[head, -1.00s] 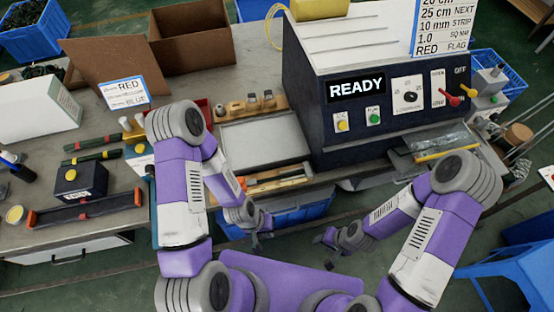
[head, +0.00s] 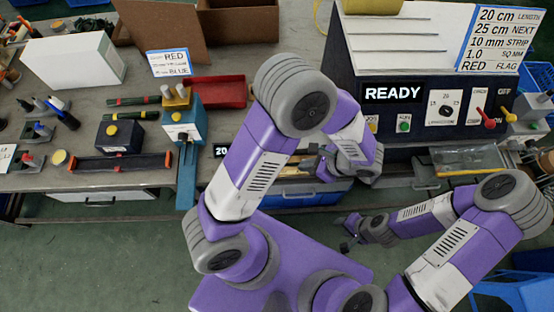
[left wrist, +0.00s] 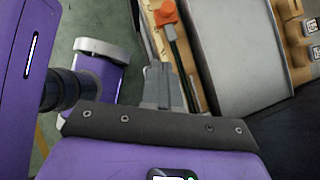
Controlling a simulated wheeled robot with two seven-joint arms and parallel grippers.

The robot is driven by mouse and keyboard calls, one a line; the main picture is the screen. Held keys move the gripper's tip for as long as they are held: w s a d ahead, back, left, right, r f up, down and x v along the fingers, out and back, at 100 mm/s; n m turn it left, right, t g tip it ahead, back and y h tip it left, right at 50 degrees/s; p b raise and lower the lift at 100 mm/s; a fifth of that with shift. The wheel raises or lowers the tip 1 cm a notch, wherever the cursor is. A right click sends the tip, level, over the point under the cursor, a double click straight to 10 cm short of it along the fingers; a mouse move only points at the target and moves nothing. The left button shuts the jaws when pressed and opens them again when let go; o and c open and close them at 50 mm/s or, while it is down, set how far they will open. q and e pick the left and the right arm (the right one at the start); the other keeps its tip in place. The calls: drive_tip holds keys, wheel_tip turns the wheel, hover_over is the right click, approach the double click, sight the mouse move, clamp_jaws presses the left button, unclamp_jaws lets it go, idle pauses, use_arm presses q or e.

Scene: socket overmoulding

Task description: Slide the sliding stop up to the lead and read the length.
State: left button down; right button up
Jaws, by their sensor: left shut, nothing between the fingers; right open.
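An orange-red block (left wrist: 165,12), which looks like the sliding stop, sits on a pale wooden strip (left wrist: 154,38) in the left wrist view. A thin dark lead-like strand (left wrist: 183,68) runs along the strip from near the block toward my fingers. My left gripper (left wrist: 160,72) is shut and empty, its fingertips over or beside the strip, apart from the block. In the head view my left gripper (head: 323,172) is at the bench's front edge, and my arm hides most of the strip. My right gripper (head: 347,230) is open and empty, below the bench edge.
A dark machine (head: 410,125) reading READY stands right of my left arm, with a white order card (head: 495,40) on top. A small black display (head: 221,151) begins with 20. A blue device (head: 183,130), red tray (head: 222,92) and cardboard box (head: 238,22) stand left.

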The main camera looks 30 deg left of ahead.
use_arm(q)
drive_tip(key=b+x, duration=0.1)
drive_tip(key=x, duration=0.3)
drive_tip(key=b+x, duration=0.1)
drive_tip(key=x, duration=0.4)
drive_tip(key=shift+w+a+f, duration=0.1)
drive_tip(key=shift+w+a, duration=0.1)
drive_tip(key=shift+a, duration=0.15)
drive_tip(key=shift+s+a+f, duration=0.1)
drive_tip(key=shift+a+f, duration=0.1)
drive_tip(key=shift+a, duration=0.8)
drive_tip(key=shift+s+a+f, duration=0.1)
drive_tip(key=shift+a+f, duration=0.05)
drive_tip(key=shift+a, duration=0.85)
drive_tip(key=shift+w, duration=0.1)
